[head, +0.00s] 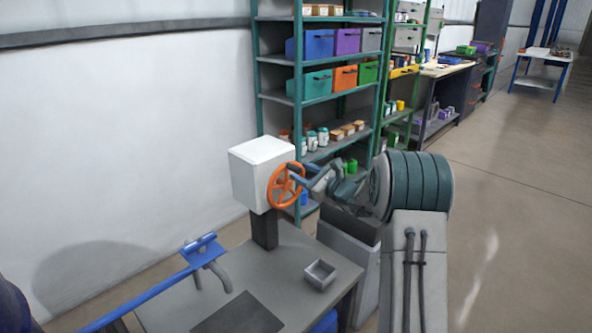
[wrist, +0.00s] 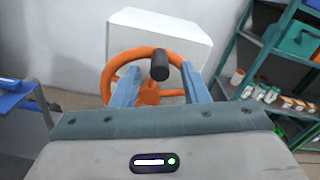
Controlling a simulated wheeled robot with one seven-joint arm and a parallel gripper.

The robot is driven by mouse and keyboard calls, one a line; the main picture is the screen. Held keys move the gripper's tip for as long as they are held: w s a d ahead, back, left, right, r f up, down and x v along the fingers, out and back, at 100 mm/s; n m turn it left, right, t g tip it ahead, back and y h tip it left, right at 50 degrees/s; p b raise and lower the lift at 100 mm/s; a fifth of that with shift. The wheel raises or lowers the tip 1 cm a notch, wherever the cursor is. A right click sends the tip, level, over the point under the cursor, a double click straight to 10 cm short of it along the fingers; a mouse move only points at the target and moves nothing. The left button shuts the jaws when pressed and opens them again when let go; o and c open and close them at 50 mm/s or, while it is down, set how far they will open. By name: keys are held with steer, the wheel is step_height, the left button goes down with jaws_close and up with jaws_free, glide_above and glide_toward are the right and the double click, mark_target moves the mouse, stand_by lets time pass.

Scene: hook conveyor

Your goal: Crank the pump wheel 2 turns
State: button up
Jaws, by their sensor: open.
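The orange pump wheel (head: 285,186) is mounted on the side of a white box (head: 258,170) that stands on a dark post above a grey table. In the wrist view the wheel (wrist: 115,82) faces me, with a black crank knob (wrist: 160,64) at its top right. My gripper (head: 305,172) is at the wheel in the head view. In the wrist view my gripper (wrist: 160,82) is open, its two blue-grey fingers on either side of the knob with gaps. Whether the fingertips reach past the knob cannot be told. The lower wheel is partly hidden by my gripper.
The grey table (head: 160,311) bears a small grey tray (head: 319,274) and a dark mat (head: 238,315). A blue rail with a hook (head: 201,247) hangs at the left. Green shelves (head: 328,98) with coloured bins stand behind. Open floor (head: 510,220) lies to the right.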

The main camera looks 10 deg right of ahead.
mark_target(299, 172)
steer(key=shift+x, duration=1.8)
jaws_close()
steer(key=shift+s+a+f+b, duration=0.1)
steer(key=shift+s+f+b, duration=0.05)
steer(key=shift+b, duration=0.5)
